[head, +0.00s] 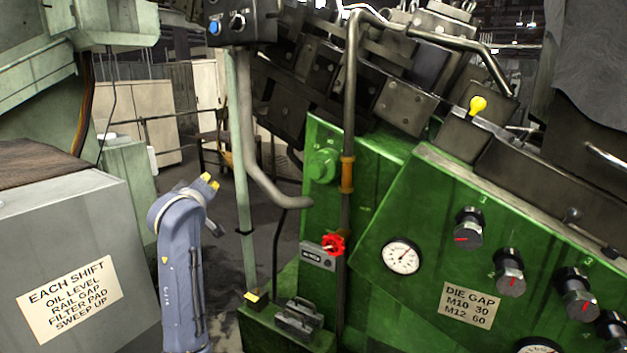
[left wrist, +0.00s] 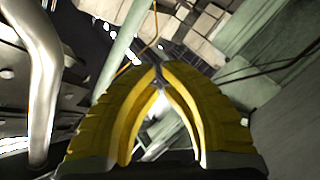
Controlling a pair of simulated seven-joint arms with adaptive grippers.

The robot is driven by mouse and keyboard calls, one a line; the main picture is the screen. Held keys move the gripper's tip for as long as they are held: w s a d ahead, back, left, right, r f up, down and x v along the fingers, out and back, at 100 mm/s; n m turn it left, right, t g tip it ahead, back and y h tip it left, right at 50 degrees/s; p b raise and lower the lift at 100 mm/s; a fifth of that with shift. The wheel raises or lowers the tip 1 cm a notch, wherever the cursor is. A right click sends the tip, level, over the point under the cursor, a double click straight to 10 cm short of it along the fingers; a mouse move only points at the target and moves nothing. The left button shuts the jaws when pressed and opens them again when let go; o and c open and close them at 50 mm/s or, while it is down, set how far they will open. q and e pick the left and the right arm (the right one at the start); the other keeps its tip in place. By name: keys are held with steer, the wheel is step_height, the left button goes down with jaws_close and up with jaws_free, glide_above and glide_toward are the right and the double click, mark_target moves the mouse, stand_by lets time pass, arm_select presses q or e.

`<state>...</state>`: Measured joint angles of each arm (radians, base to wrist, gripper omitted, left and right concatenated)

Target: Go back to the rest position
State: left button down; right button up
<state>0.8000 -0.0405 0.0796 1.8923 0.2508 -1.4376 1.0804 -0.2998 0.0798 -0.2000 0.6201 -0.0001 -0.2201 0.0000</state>
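My left arm rises from the bottom left of the head view, and its gripper (head: 210,181) shows small yellow fingertips at the top, pointing up and to the right. In the left wrist view the yellow fingers of this gripper (left wrist: 159,76) come together at the tips, with nothing seen between them. The gripper is apart from the machine and touches nothing that I can see. My right arm and right gripper are not in view.
The green machine (head: 375,225) with dials, knobs and a red valve handle (head: 333,244) fills the right side. A grey cabinet (head: 60,225) with a notice stands at left. A vertical pipe (head: 243,190) rises just right of my left gripper. Open floor shows behind.

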arm_select(q)
steer(key=s+a+f+m+g, duration=0.1)
steer(key=s+f+m+g, duration=0.15)
steer(key=s+f, duration=0.6)
steer(key=s+f+m+g+y, duration=0.1)
steer(key=s+f+m, duration=0.25)
steer(key=f, duration=0.95)
steer(key=s+a+f+m+g, duration=0.1)
steer(key=s+f+m+g, duration=0.1)
steer(key=s+f, duration=0.7)
steer(key=s+f+m+g, duration=0.2)
steer(key=s+f+m, duration=0.45)
steer(key=s, duration=0.75)
steer(key=s+f+m+g, duration=0.25)
steer(key=s+f, duration=0.65)
steer(key=s, duration=0.6)
steer(key=s+d+f+g+h, duration=0.1)
steer(key=s+d+f, duration=0.15)
steer(key=f, duration=1.45)
steer(key=s+d+f+g+h, duration=0.1)
steer(key=d+f+h, duration=0.15)
steer(key=f, duration=1.35)
steer(key=s+f+n+g, duration=0.3)
steer(key=s+f, duration=1.6)
steer(key=s, duration=0.1)
steer(key=shift+s+d, duration=0.2)
steer(key=shift+s, duration=0.15)
